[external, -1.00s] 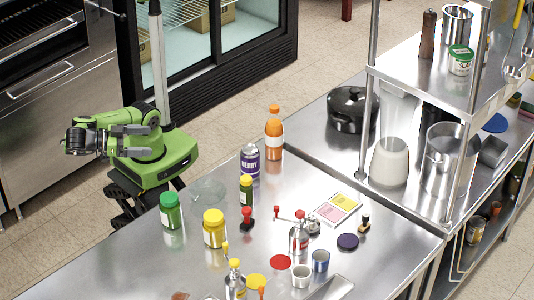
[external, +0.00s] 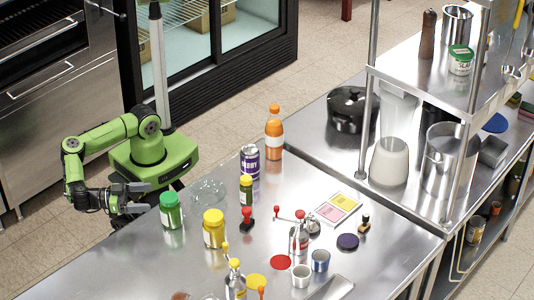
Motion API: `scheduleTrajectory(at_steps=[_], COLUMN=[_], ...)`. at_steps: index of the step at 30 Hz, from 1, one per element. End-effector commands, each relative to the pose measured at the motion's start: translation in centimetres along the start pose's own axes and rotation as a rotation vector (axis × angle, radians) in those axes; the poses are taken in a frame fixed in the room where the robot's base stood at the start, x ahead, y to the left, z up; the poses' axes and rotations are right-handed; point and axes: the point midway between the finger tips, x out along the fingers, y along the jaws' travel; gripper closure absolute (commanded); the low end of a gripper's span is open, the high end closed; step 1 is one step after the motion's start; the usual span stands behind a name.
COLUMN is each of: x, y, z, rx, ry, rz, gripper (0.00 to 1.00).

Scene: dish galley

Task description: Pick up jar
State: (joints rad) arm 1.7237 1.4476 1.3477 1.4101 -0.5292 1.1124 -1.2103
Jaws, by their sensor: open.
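Two jars stand upright on the steel table: a green-lidded jar (external: 171,211) at the left edge, and a yellow-lidded jar (external: 213,229) to its right and nearer the camera. Which of them the task means I cannot tell. My gripper (external: 146,197) is open and empty at the table's left edge. Its fingers point right, toward the green-lidded jar, with a small gap visible between them and it. The exact height of the fingers against the jar is hard to judge.
A clear glass bowl (external: 208,192), a small green bottle (external: 246,190), a purple can (external: 250,162) and an orange bottle (external: 274,133) stand behind the jars. A red-handled stamp (external: 247,219) stands right of them. The table's left front surface is clear.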

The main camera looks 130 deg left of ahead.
Motion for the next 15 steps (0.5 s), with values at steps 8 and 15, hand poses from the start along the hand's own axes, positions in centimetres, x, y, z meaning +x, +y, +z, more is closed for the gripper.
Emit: scheduleTrajectory(at_steps=[8, 15], x=[5.2, 9.4], y=[0.0, 0.2], z=[0.1, 0.4], rx=[0.001, 0.001], ry=[-0.001, 0.000], rz=[-0.001, -0.004], gripper=[0.08, 0.08])
